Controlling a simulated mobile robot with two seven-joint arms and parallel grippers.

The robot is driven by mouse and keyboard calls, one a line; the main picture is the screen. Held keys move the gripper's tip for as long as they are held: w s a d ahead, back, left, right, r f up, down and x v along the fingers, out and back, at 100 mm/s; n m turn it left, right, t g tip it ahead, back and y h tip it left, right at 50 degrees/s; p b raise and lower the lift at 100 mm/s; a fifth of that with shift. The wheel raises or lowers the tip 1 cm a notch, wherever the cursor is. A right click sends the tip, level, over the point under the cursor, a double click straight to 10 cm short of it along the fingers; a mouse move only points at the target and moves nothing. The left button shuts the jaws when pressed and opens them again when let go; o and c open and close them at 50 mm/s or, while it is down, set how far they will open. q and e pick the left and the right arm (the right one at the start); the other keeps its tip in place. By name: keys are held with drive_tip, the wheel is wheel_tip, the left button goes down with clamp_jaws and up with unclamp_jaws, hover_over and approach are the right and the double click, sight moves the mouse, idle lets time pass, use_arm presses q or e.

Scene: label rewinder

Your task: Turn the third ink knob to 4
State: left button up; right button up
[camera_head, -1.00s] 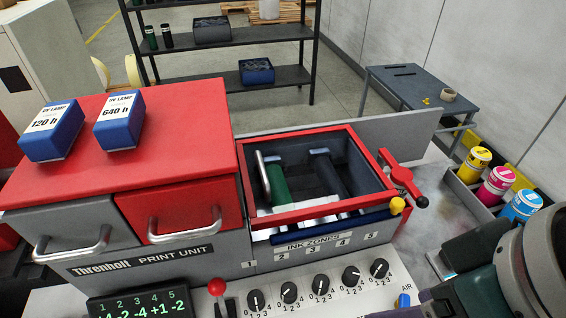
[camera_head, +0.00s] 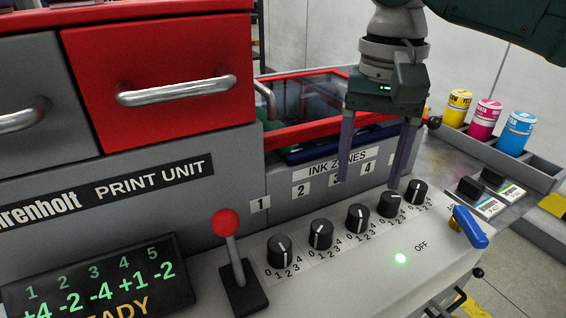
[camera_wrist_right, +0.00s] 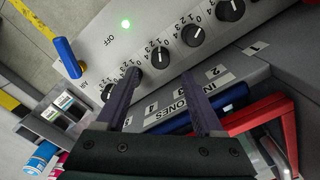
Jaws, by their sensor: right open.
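The third ink knob (camera_head: 358,218) is black and round, the middle one of the row on the print unit's sloping panel. Its scale runs from 0 to 4; I cannot read its pointer surely. My right gripper (camera_head: 370,184) is open, fingers pointing down, above and just behind the third and fourth knobs. In the right wrist view the third knob (camera_wrist_right: 160,57) shows just beyond the open right gripper (camera_wrist_right: 160,77), between the fingertip lines. Nothing is between the fingers. The left finger there partly covers the fourth knob. My left gripper is not in view.
A red-topped lever (camera_head: 225,224) stands left of the knobs. A blue handle (camera_head: 470,228) is at the panel's right end. The display (camera_head: 98,287) shows +4 -2 -4 +1 -2. Ink cans (camera_head: 487,118) stand in a tray at right. The red-framed ink trough (camera_head: 330,120) lies behind.

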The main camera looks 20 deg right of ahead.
sight(360, 211)
wheel_tip(360, 211, down, 7)
idle(0.3)
clamp_jaws()
idle(0.5)
